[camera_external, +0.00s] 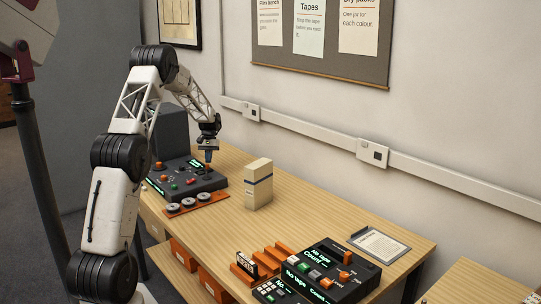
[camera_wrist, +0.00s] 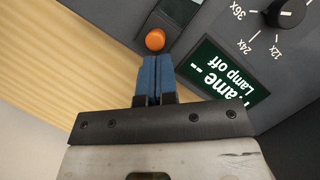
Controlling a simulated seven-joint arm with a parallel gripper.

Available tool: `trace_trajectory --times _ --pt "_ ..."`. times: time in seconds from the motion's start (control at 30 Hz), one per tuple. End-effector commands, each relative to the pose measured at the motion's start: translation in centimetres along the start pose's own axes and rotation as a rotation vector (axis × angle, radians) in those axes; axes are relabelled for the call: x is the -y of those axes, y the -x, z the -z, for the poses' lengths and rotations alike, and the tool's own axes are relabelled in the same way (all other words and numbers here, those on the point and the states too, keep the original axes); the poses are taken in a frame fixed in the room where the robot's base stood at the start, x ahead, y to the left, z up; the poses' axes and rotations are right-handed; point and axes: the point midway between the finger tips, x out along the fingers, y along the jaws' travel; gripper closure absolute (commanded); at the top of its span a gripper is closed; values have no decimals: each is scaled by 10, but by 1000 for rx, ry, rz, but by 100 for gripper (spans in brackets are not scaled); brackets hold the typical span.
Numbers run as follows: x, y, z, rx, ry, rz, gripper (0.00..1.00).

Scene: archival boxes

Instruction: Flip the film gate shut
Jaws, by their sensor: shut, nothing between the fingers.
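The film bench (camera_external: 190,181) is a dark console at the far left end of the table, with knobs, buttons and lit green displays. The film gate cannot be told apart for certain. In the wrist view, an orange round knob (camera_wrist: 155,39) sits at the end of a dark strip by the console's edge and may belong to it. My gripper (camera_external: 208,157) is above the console's back right part. In the wrist view, its blue fingers (camera_wrist: 158,62) are pressed together and empty, with their tips close to the orange knob. I cannot tell whether they touch it.
A lit display reading "Lamp off" (camera_wrist: 215,75) and a black dial (camera_wrist: 286,12) are beside the fingers. A cream box (camera_external: 258,184) stands right of the console. An orange rack with round reels (camera_external: 190,204) lies in front. A tape console (camera_external: 330,272) is at the table's near end.

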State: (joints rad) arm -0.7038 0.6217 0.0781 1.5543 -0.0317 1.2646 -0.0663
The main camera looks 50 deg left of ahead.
Motion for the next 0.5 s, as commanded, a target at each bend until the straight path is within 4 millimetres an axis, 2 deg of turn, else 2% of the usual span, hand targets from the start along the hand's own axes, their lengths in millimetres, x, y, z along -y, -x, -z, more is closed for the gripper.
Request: trace_trajectory --times 0.5 --pt "6 -2 -6 0 0 0 100"
